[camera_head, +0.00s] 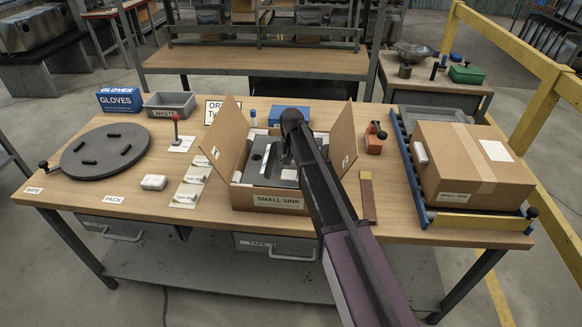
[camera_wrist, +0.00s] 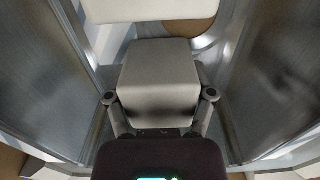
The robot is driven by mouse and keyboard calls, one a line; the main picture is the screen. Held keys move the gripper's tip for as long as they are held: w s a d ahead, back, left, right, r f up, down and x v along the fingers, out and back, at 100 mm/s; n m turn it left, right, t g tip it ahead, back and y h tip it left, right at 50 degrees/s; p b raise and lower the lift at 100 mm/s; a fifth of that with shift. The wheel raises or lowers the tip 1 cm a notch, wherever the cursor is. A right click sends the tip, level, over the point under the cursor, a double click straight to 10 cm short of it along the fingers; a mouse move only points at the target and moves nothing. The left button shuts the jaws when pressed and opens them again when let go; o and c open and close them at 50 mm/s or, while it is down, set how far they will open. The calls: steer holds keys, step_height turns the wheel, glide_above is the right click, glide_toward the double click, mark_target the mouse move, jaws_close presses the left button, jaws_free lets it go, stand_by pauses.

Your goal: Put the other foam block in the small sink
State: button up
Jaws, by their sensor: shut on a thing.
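The small sink is a grey metal basin (camera_head: 257,181) inside an open cardboard carton (camera_head: 270,201) labelled SMALL SINK. My gripper (camera_wrist: 160,98) is shut on a pale foam block (camera_wrist: 160,75), with one finger on each side. Sloping metal walls (camera_wrist: 45,80) stand to the left and right of the held block. In the head view, the arm reaches down over the carton and hides most of the gripper. A second pale piece (camera_wrist: 150,10) shows beyond the held block in the wrist view. Whether the held block touches the basin floor is unclear.
The carton flaps (camera_head: 227,131) stand up around the opening. A round dark turntable (camera_head: 85,165) is at far left. A closed carton (camera_head: 465,160) sits on rollers at right.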

steer(key=shift+f, duration=0.15)
steer(key=o, duration=0.8)
steer(key=shift+c, duration=0.2)
steer(key=shift+r, duration=0.3)
step_height(320, 180, up, 12)
steer(key=p, duration=1.2)
steer(key=shift+f, duration=0.1)
